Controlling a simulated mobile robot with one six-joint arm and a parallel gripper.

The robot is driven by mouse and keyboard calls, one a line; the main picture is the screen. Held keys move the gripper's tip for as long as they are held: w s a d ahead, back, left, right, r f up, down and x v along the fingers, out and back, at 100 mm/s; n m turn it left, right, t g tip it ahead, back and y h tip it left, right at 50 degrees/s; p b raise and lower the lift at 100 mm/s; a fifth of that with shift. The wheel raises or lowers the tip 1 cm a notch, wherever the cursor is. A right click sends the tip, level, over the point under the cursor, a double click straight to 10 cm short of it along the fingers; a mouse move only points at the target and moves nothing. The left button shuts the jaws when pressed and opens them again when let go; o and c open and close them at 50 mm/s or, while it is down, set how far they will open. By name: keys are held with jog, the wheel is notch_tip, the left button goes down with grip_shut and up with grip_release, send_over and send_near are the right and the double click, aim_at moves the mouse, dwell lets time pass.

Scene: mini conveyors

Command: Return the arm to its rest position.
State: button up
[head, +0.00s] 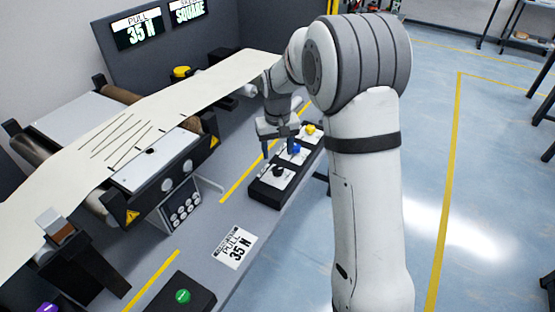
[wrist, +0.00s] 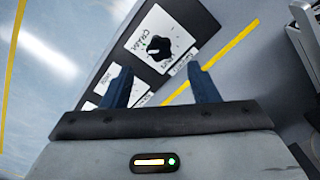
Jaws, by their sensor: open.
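My gripper (head: 279,147) is in the middle of the head view, pointing down over a black control box (head: 262,193) on the grey bench. In the wrist view my gripper (wrist: 160,88) shows two dark blue fingers, apart, with nothing between them. Beyond the fingertips is the black knob (wrist: 160,46) on a white label plate of the box. In the head view the box carries the black knob (head: 278,171), a blue knob (head: 295,148) and a yellow knob (head: 310,129). I cannot tell whether a finger touches the box.
A conveyor with a cream belt (head: 170,100) runs along the left. Screens (head: 137,28) stand behind. Open blue floor (head: 480,130) lies to the right.

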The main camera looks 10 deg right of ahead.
jog(key=shift+r, duration=0.6)
